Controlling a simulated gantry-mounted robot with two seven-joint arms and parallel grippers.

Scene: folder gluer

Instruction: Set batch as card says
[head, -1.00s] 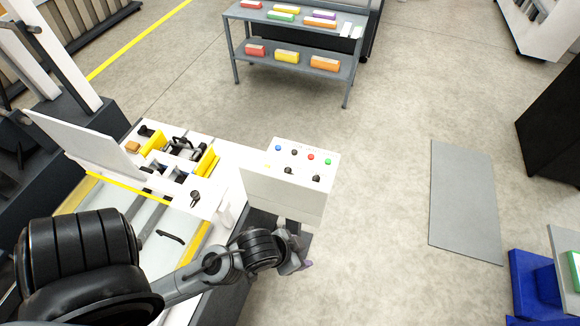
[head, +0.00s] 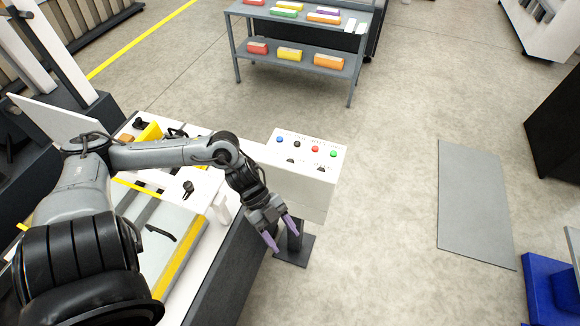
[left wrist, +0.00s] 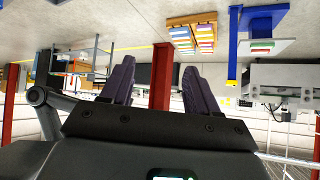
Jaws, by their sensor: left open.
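My left gripper (head: 282,236) is open and empty, with two purple fingers. It hangs in front of the white control box (head: 290,185), near its lower left side. The box's sloped top carries blue, black, red and green buttons (head: 314,149) and two black knobs (head: 291,162). My left arm crosses over the folder gluer (head: 200,206) and hides part of it. A black knob (head: 188,187) shows on its white plate. In the left wrist view the gripper's fingers (left wrist: 158,85) are spread with nothing between them. No card can be made out. My right gripper is not in view.
A grey two-level shelf (head: 297,61) with several coloured boxes stands at the back. A grey mat (head: 474,205) lies on the floor at right. A blue bin (head: 548,285) is at the lower right. The floor between is clear.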

